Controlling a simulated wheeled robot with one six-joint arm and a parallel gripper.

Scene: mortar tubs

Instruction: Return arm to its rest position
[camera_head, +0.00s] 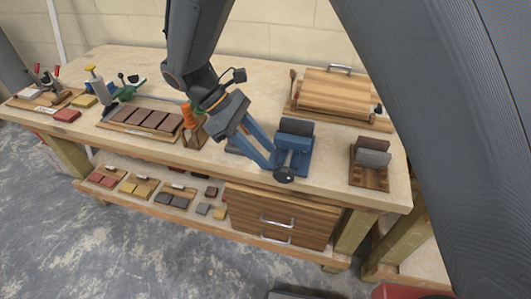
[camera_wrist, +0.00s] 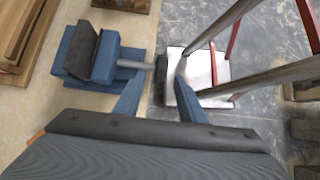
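My gripper (camera_head: 271,158) is at the front edge of the workbench, just left of the blue vise (camera_head: 304,150) in the head view. Its two blue fingers are apart with nothing held between them; they also show in the wrist view (camera_wrist: 160,97). In the wrist view the vise (camera_wrist: 103,70) lies beyond the fingers, with its grey screw and dark handle (camera_wrist: 161,75) pointing to the right. I cannot tell whether a finger touches the vise. My arm reaches out over the bench, bent down at the wrist.
The workbench (camera_head: 240,85) holds a board of dark blocks (camera_head: 147,120), an orange-handled tool (camera_head: 188,115), a wooden box (camera_head: 333,93) and a block holder (camera_head: 370,162). A lower shelf carries small blocks and a drawer unit (camera_head: 278,215).

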